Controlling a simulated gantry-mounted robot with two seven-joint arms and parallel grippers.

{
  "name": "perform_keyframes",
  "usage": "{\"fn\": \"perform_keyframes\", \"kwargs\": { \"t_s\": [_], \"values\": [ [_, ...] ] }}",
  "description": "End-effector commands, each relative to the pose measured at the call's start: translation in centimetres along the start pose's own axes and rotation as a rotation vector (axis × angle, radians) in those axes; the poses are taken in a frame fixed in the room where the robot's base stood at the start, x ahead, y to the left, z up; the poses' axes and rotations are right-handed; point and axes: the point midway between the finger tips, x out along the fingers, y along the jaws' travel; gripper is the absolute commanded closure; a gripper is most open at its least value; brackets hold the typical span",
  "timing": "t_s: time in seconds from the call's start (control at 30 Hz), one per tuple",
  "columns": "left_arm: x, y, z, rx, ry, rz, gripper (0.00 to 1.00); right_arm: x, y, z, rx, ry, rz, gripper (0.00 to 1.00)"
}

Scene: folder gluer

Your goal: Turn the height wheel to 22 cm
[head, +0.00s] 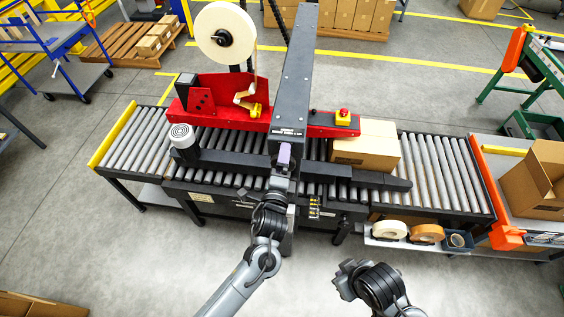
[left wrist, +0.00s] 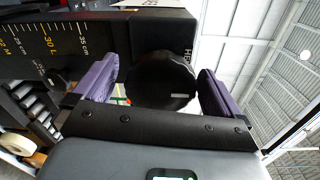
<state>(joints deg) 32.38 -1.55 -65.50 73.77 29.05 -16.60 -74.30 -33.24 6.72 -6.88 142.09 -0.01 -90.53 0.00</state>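The height wheel (left wrist: 160,82) is a round black knob with a small pale mark, on the dark mast of the carton machine. In the left wrist view it sits between the two purple finger pads of my left gripper (left wrist: 160,90). The pads are spread on either side of it, and a narrow gap shows at the left pad. In the head view my left gripper (head: 283,158) is at the mast's near end, hiding the wheel. My right gripper (head: 348,275) is low, its fingers unclear.
The roller conveyor (head: 440,170) runs across the scene, with a carton (head: 366,146) beside the mast. A red tape unit (head: 225,100) stands behind. A shelf with tape rolls (head: 390,229) is at the front right. The floor in front is mostly clear.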

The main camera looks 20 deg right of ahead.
Motion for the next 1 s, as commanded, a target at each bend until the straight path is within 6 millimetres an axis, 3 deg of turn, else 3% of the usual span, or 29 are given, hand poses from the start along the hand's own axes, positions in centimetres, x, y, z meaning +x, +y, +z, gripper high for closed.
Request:
{"fn": "perform_keyframes", "kwargs": {
  "t_s": [0.43, 1.0],
  "values": [
    [-1.1, 0.0, -0.1, -0.003, 0.001, -0.003, 0.0, 0.2, -0.1, 0.1, 0.002, 0.0, -0.002, 1.0],
    [-9.2, 0.1, 0.0, -0.002, 0.001, -0.001, 0.0, 1.6, 0.1, 0.6, -0.007, -0.001, 0.006, 1.0]
  ]
}}
